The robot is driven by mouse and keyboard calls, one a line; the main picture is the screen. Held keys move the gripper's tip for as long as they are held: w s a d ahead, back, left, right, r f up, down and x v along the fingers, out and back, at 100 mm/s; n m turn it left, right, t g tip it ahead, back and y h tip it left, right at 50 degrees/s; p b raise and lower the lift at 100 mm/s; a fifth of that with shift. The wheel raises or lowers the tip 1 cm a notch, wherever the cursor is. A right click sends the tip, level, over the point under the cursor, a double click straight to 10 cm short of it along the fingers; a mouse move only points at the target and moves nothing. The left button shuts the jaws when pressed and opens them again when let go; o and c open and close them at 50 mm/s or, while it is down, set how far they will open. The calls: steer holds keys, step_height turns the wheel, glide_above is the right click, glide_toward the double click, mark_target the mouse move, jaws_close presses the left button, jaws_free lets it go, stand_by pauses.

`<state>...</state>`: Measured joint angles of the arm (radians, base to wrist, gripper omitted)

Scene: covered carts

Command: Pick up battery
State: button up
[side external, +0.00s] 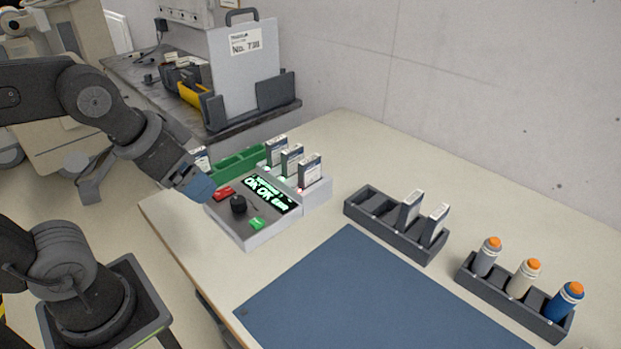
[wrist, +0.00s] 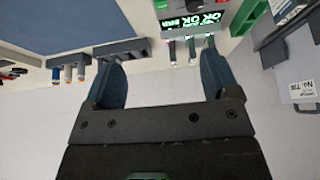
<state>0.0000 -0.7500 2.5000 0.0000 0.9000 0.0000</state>
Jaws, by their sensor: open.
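Batteries are flat packs with white and dark faces. Three stand upright in the grey charger (side external: 255,228): a left one (side external: 276,151), a middle one (side external: 291,160) and a right one (side external: 310,170). Two more, a left (side external: 410,210) and a right (side external: 435,224), stand in the dark slotted rack (side external: 375,228). Another battery (side external: 200,158) shows at the green rack's left end, partly hidden by my arm. My gripper (side external: 195,187) hangs beside the charger's left end. In the wrist view my gripper (wrist: 162,78) has its blue fingers apart with nothing between them.
The green rack (side external: 240,161) lies behind the charger. A blue mat (side external: 370,300) covers the front table. A dark holder (side external: 505,297) with three orange-capped bottles stands at right. A side bench holds a grey panel (side external: 245,75). The table between charger and dark rack is clear.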

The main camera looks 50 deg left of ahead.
steer(key=shift+o, duration=0.6)
steer(key=w+r+m+g, duration=0.3)
steer(key=w+r+m, duration=0.2)
steer(key=w+m, duration=0.5)
steer(key=m+g, duration=0.3)
steer(key=m, duration=0.5)
glide_above(310, 171)
steer(key=w+a, duration=0.1)
steer(key=a, duration=0.1)
step_height(310, 171, down, 5)
steer(key=f, duration=0.8)
steer(key=shift+d, duration=0.25)
steer(key=shift+s+d+f, duration=0.1)
steer(key=shift+d+f, duration=0.05)
steer(key=shift+f, duration=1.2)
steer(key=shift+d+f, duration=0.15)
steer(key=shift+f, duration=1.15)
